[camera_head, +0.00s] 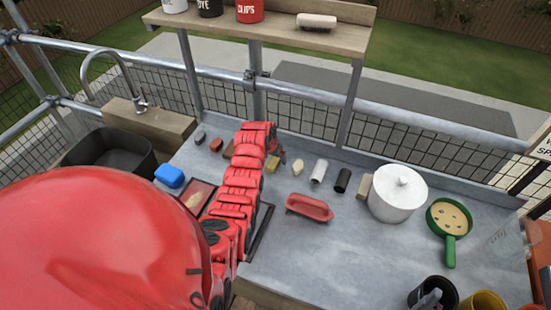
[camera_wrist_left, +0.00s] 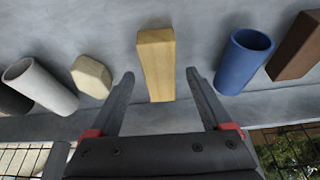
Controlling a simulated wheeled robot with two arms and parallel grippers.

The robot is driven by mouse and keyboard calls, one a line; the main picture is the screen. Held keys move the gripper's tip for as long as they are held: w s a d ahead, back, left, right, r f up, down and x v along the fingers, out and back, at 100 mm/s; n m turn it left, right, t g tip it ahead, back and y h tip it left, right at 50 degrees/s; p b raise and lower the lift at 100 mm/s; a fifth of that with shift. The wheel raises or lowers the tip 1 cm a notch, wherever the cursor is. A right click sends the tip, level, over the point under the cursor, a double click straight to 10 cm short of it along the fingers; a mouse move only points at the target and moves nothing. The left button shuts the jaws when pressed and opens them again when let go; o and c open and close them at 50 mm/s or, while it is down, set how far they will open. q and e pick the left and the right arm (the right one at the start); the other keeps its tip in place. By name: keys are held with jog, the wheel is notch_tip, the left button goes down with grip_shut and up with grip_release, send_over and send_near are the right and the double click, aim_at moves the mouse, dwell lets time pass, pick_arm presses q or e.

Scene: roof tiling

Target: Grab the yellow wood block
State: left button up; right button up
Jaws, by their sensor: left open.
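The yellow wood block (camera_wrist_left: 156,65) is a long upright-looking bar in the wrist view, between the two fingers of my left gripper (camera_wrist_left: 160,78). The gripper is open, with a gap on each side of the block, and no finger touches it. In the head view the yellow block (camera_head: 273,163) shows only in part on the grey worktop, beside the end of my red left arm. My left gripper (camera_head: 277,152) is mostly hidden there behind its own arm. My right gripper is not in view.
In the wrist view a cream block (camera_wrist_left: 92,76) and white tube (camera_wrist_left: 40,86) lie left of the yellow block; a blue tube (camera_wrist_left: 243,62) and brown block (camera_wrist_left: 297,46) lie right. A red tray (camera_head: 309,208) and white pot (camera_head: 397,194) stand on the worktop (camera_head: 330,260).

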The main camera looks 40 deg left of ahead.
pick_arm(q)
jog(key=shift+f, duration=0.1)
jog(key=c, duration=1.3)
grip_shut()
